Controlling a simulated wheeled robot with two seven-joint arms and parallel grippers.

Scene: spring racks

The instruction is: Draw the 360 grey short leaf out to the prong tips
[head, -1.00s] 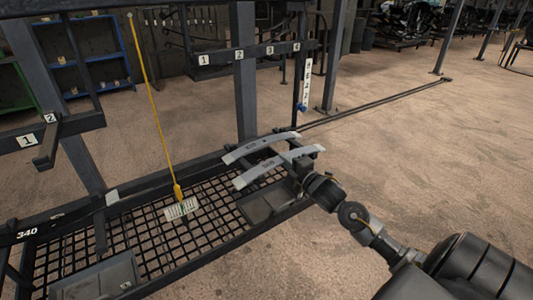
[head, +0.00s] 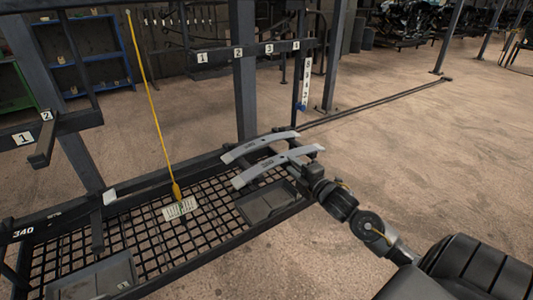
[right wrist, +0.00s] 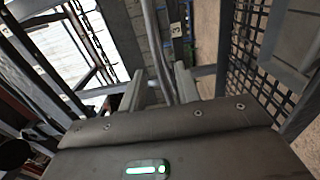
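Two curved grey leaves lie side by side above the low rack's right end: a far leaf (head: 260,147) and a near leaf (head: 275,163). Their markings are too small to read, so I cannot tell which is the 360. My right gripper (head: 314,171) is at the right end of the near leaf. In the right wrist view a long grey strip (right wrist: 152,45), likely this leaf, runs between the two fingers of my right gripper (right wrist: 161,88). The fingers look apart, with a gap beside the strip. The prongs are mostly hidden. My left gripper is out of view.
A low rack with a mesh deck (head: 140,235) holds dark trays (head: 265,203). A yellow cord (head: 155,110) hangs to a pale tag (head: 180,208). A post with a numbered bar (head: 260,50) stands behind the leaves. The floor to the right (head: 430,150) is clear.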

